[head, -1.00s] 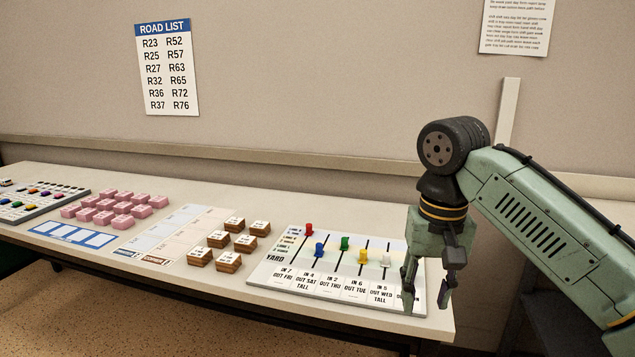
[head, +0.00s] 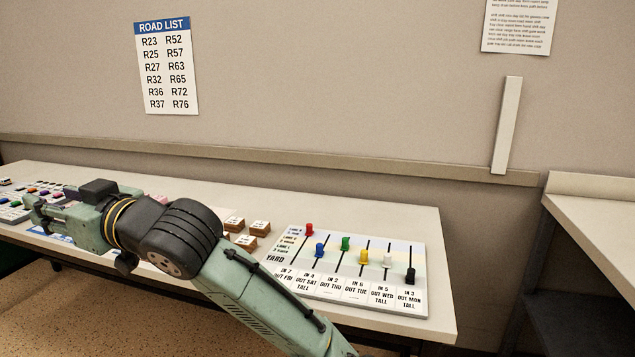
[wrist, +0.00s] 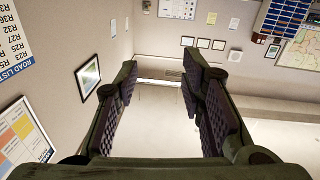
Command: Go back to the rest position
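My gripper (head: 36,208) is at the left of the head view, above the left part of the table (head: 420,215), with my arm reaching across from the lower middle. In the wrist view my gripper (wrist: 163,95) shows its two dark padded fingers spread apart, with nothing between them. The wrist camera looks out into the room, past the fingers, toward a wall and floor. My arm hides much of the table's middle and left.
A yard board (head: 335,290) with several coloured pegs lies at the table's right. Wooden blocks (head: 260,228) stand beside it, partly behind my arm. A panel board (head: 14,213) is at far left. Another table (head: 590,205) stands at right. The wall carries a road list (head: 166,90).

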